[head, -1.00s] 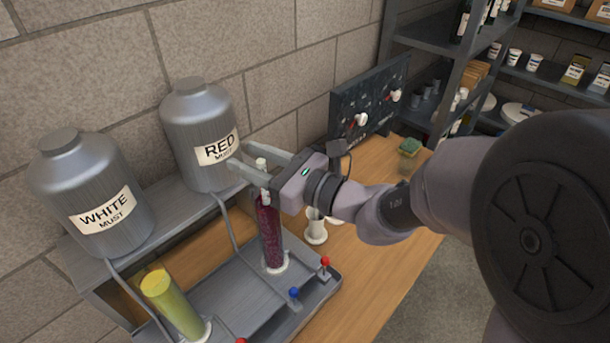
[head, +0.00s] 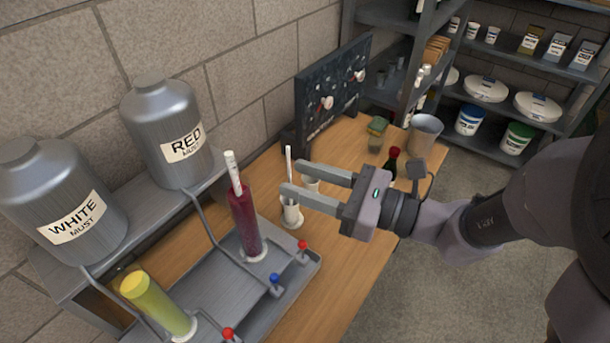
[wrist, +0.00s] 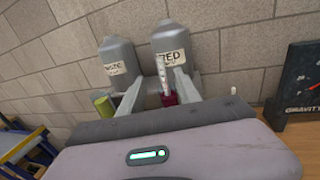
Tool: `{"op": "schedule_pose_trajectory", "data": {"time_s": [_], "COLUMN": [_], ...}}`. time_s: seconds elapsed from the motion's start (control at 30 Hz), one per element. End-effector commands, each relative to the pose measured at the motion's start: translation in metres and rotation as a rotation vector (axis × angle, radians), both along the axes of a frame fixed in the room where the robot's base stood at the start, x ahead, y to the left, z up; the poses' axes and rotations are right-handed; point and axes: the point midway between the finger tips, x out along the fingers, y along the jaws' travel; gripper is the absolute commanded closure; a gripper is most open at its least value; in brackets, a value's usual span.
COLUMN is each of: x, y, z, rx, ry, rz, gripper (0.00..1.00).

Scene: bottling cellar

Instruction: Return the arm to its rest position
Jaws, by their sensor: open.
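My gripper (head: 310,187) is open and empty in the head view, raised above the wooden bench (head: 341,165) with its fingers pointing left. It is to the right of the tall cylinder of red liquid (head: 245,222), apart from it. A pale stick-like instrument (head: 232,170) stands up out of that cylinder. In the wrist view the two fingers are spread apart, and the instrument (wrist: 162,72) and the red cylinder (wrist: 168,99) show between them, farther off. My arm reaches in from the right side of the head view.
Steel tanks marked WHITE (head: 60,205) and RED (head: 168,135) stand on a raised shelf. A yellow cylinder (head: 158,303) stands in the grey tray (head: 205,285). A white holder (head: 291,214), dark bottle (head: 391,165) and metal beaker (head: 424,134) stand near my gripper. Open floor lies right.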

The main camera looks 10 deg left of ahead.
Motion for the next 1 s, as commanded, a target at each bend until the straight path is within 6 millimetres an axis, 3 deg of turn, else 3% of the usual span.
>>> {"op": "schedule_pose_trajectory", "data": {"time_s": [0.2, 0.27, 0.33, 0.4, 0.47, 0.53, 0.6, 0.7, 0.8, 1.0], "x": [-0.008, -0.032, -0.078, -0.116, -0.129, -0.128, -0.120, -0.110, -0.107, -0.107], "y": [0.003, 0.009, 0.008, -0.015, -0.047, -0.088, -0.122, -0.151, -0.161, -0.161], "z": [-0.001, -0.005, -0.023, -0.053, -0.073, -0.081, -0.077, -0.063, -0.057, -0.057], "rx": [-0.031, -0.126, -0.356, -0.655, -0.915, -1.191, -1.413, -1.610, -1.676, -1.675], "ry": [-0.023, -0.093, -0.256, -0.466, -0.646, -0.842, -0.995, -1.127, -1.169, -1.167], "rz": [0.027, 0.108, 0.266, 0.423, 0.521, 0.592, 0.626, 0.642, 0.647, 0.649], "gripper": [0.60, 0.60, 0.60, 0.60, 0.60, 0.60, 0.60, 0.60, 0.60, 0.60]}}
